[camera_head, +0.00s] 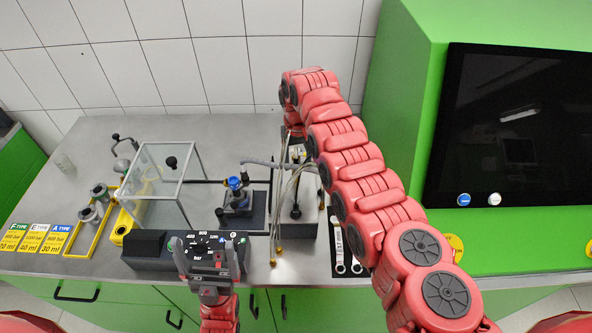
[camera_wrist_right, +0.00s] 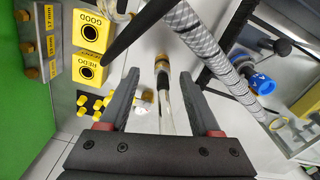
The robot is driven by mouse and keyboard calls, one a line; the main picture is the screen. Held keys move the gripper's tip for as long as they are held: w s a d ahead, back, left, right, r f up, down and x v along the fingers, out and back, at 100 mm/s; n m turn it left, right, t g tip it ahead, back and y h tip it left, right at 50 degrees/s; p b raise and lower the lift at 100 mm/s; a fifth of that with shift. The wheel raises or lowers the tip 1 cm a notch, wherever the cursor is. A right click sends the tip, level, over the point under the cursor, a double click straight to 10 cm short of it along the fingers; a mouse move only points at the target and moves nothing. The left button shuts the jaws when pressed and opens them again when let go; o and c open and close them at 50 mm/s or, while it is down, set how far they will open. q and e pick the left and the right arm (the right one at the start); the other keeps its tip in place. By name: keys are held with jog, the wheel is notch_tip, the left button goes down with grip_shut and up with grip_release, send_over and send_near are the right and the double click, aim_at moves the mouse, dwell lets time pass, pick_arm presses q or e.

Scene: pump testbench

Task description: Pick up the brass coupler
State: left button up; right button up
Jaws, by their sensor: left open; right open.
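The brass coupler (camera_wrist_right: 161,62) appears in the right wrist view as a small brass fitting at the end of a pale hose. It lies just beyond my right gripper (camera_wrist_right: 158,82), whose two dark fingers are open. The hose runs between the fingers towards the palm, with gaps at both sides. In the head view small brass hose ends (camera_head: 279,249) hang at the bench's front edge; I cannot tell which matches the wrist view. The right gripper is mostly hidden by its arm there.
A glass box (camera_head: 170,150), a blue-knobbed valve (camera_head: 235,183) and a yellow rack (camera_head: 98,218) stand on the bench. A green cabinet (camera_head: 405,100) borders the right. The right wrist view shows yellow blocks (camera_wrist_right: 88,68), a braided hose (camera_wrist_right: 205,50) and a blue knob (camera_wrist_right: 262,84).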

aim_at(296, 166)
jog(key=f, duration=0.1)
jog(key=f+b, duration=0.1)
jog(key=f, duration=0.1)
jog(key=f+b, duration=0.1)
jog(key=f, duration=0.1)
jog(key=shift+w+a, duration=0.15)
jog(key=shift+a, duration=0.1)
jog(key=shift+r, duration=0.15)
jog(key=shift+c, duration=0.7)
grip_shut()
